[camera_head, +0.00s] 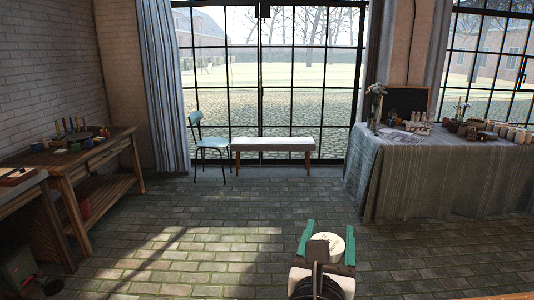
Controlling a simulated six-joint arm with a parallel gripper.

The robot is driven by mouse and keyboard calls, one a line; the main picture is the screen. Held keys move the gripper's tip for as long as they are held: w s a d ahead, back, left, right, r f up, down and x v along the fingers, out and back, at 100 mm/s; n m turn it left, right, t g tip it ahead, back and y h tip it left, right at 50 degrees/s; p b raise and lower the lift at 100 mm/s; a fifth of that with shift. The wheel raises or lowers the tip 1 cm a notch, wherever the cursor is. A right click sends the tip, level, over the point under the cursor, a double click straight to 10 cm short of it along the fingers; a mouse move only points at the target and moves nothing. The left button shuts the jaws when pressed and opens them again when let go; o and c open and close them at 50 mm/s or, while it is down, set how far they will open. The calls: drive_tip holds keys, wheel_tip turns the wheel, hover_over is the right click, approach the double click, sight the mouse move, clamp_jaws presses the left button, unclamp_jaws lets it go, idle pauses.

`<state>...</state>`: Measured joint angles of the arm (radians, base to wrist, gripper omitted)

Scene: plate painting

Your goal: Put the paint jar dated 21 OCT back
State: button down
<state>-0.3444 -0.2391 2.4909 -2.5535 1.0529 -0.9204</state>
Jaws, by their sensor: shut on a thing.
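My gripper (329,234) is at the bottom middle, above the brick floor, with its two green fingers pointing away from the camera. It is shut on a jar (327,240), of which a round cream top shows between the fingers. A dark part of my gripper covers some of it. No date can be read on it. Several small coloured jars (74,146) stand on the wooden workbench (104,152) at the left, too small to read.
A cloth-covered table (420,180) at the right holds pots, flowers and a dark board. A teal chair (212,143) and a white bench (272,145) stand by the window. Another table (30,190) is at the left edge. The middle floor is clear.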

drive_tip(key=s+d+f+m+g+h, duration=0.4)
drive_tip(key=d+f+m+g+h, duration=0.15)
drive_tip(key=d+f, duration=0.5)
drive_tip(key=s+d+f+m+g+h, duration=0.4)
drive_tip(key=d+f+m+g+h, duration=0.15)
drive_tip(key=d+f, duration=0.45)
drive_tip(key=s+d+f+m+g, duration=0.3)
drive_tip(key=s+g, duration=0.2)
drive_tip(key=s, duration=0.3)
drive_tip(key=s+d+f+m+g, duration=0.2)
drive_tip(key=s+d+g, duration=0.15)
drive_tip(key=s, duration=0.45)
drive_tip(key=s+d+f+m+g, duration=0.25)
drive_tip(key=s+g, duration=0.25)
drive_tip(key=s, duration=0.3)
drive_tip(key=shift+m, duration=0.55)
drive_tip(key=f, duration=0.3)
drive_tip(key=s+f, duration=0.1)
drive_tip(key=f, duration=0.5)
drive_tip(key=shift+s+a, duration=0.3)
drive_tip(key=shift+a, duration=0.1)
drive_tip(key=shift+c, duration=0.3)
unclamp_jaws()
